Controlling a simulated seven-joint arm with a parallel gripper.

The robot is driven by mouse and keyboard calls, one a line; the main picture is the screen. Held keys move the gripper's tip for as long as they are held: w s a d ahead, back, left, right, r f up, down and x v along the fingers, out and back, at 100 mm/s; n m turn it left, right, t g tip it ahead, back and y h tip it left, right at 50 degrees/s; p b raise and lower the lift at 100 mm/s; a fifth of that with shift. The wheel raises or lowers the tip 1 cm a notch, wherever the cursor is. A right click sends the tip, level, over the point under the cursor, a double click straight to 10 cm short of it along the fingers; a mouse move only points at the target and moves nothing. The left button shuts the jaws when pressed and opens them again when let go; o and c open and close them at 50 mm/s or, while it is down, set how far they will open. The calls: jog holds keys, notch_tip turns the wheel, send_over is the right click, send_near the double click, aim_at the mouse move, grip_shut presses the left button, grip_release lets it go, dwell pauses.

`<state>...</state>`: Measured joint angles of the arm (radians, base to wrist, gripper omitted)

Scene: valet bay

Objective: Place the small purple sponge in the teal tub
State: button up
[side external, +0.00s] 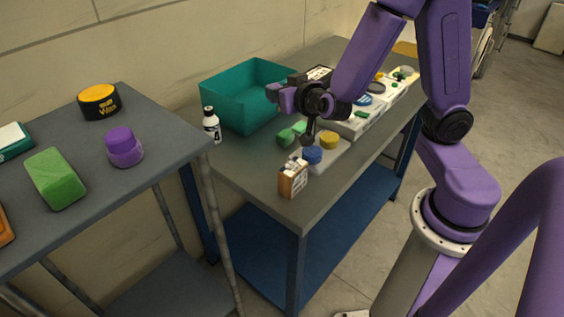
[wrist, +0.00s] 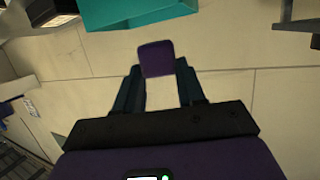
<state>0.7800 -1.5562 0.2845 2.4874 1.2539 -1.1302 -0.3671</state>
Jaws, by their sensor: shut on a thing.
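The small purple sponge (wrist: 156,58) shows in the wrist view as a dark purple block between the tips of my two dark fingers. My gripper (wrist: 158,68) is shut on it. The teal tub (wrist: 135,12) shows at the top edge of the wrist view, apart from the sponge in the picture. In the side view the open-topped teal tub (side external: 232,108) stands at the back of the grey bench. My gripper (side external: 280,95) is at the tub's right side there, roughly at rim height. I cannot clearly tell the sponge from my purple hand in that view.
Green pieces (side external: 290,134), a blue round thing (side external: 312,155), a yellow one (side external: 329,140) and a small box (side external: 293,178) lie in front. A second table (side external: 90,190) stands at left.

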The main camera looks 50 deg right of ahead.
jog(key=s+a+f+m+g+h, duration=0.2)
jog(key=s+f+m+g+h, duration=0.1)
jog(key=s, duration=0.5)
jog(key=s+a+f+m+g+h, duration=0.1)
jog(key=s+f+m+g+h, duration=0.1)
jog(key=s+m+g+h, duration=0.3)
jog(key=s+m, duration=0.1)
jog(key=s, duration=0.2)
jog(key=shift+s+a+f+m+h, duration=0.3)
jog(key=shift+s+a+f, duration=0.05)
jog(key=shift+a+f, duration=0.05)
jog(key=shift+w, duration=0.1)
jog(key=shift+w, duration=4.1)
send_over(264, 161)
jog(key=f, duration=0.6)
jog(key=shift+s+a+f, duration=0.1)
jog(key=shift+s, duration=0.1)
jog(key=shift+w+f, duration=0.2)
jog(key=shift+f, duration=2.25)
jog(key=shift+f, duration=0.2)
jog(key=o, duration=1)
